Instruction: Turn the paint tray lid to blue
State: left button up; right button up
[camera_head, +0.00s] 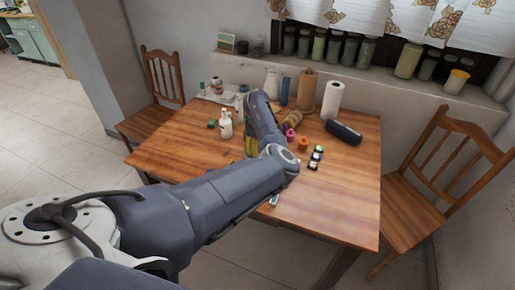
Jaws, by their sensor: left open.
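I cannot clearly make out a paint tray lid; my left arm covers the middle of the wooden table (345,205). A small yellow piece (250,146) shows beside the arm's left edge; I cannot tell what it belongs to. A short row of small dark blocks with coloured tops (316,157) stands right of the arm. My left arm comes in from the lower left, bends over the table and reaches to its back half. My left gripper is open, largely hidden by the arm, and what is between its fingers cannot be seen. My right gripper is not in view.
A paper towel roll (332,100), a brown roll (306,91) and a dark blue case (344,132) are at the back right. Pink (290,134) and orange (303,144) items sit nearby. The table's front right is clear.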

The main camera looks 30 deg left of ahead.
pick_arm(q)
jog(key=shift+c, duration=0.2)
grip_shut()
